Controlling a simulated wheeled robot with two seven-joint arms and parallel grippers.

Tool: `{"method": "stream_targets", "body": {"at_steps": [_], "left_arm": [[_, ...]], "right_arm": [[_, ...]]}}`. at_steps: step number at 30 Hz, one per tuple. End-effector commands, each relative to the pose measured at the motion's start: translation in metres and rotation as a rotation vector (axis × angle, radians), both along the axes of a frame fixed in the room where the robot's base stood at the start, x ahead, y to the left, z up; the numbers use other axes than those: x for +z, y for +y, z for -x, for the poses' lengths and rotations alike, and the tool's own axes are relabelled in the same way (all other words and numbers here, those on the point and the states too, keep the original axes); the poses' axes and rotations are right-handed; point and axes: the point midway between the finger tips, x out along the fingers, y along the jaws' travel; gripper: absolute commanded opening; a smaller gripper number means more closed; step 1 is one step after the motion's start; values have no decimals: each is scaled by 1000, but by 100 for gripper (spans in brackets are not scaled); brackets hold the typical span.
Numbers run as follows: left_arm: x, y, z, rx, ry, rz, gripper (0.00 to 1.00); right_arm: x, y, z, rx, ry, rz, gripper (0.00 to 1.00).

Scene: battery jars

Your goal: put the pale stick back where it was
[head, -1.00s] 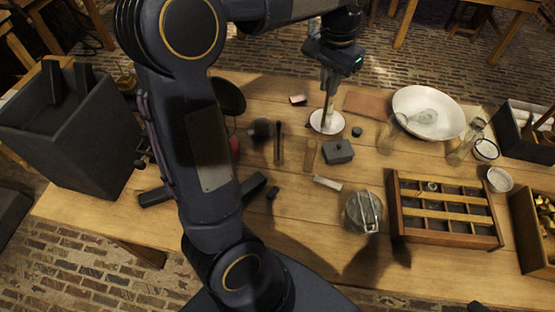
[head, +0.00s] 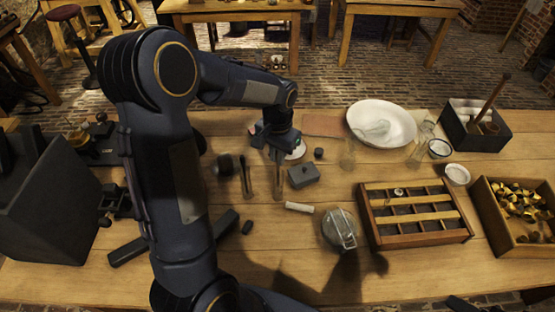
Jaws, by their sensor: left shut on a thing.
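My left gripper (head: 275,146) is shut on the pale stick (head: 279,171), just above a narrow clear jar (head: 279,188). The stick shows only as a thin, blurred upright piece below the fingers. I cannot tell whether its lower end is inside the jar. A similar jar (head: 247,187) to the left has a dark stick (head: 243,168) standing in it. A white dish (head: 297,152) is partly hidden behind my left gripper. My right gripper is not in view.
A grey block (head: 303,176) stands close right of the jar. A short white piece (head: 299,207) and a round glass vessel (head: 338,229) lie nearer. A divided wooden tray (head: 373,234), a white bowl (head: 403,126) and a crate (head: 487,205) are to the right.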

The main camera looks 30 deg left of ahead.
Motion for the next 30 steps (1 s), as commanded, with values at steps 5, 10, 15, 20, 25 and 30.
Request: {"method": "stream_targets", "body": {"at_steps": [5, 10, 15, 20, 25, 30], "left_arm": [[-23, 1, 0, 1, 3, -1, 0], [-26, 0, 0, 1, 0, -1, 0], [-27, 0, 0, 1, 0, 0, 0], [-28, 0, 0, 1, 0, 0, 24], [-28, 0, 0, 1, 0, 0, 34], [-27, 0, 0, 1, 0, 0, 34]], "right_arm": [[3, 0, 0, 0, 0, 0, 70], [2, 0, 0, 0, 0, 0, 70], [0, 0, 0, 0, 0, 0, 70], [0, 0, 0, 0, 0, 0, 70], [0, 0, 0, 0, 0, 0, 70], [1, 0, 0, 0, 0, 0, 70]]}}
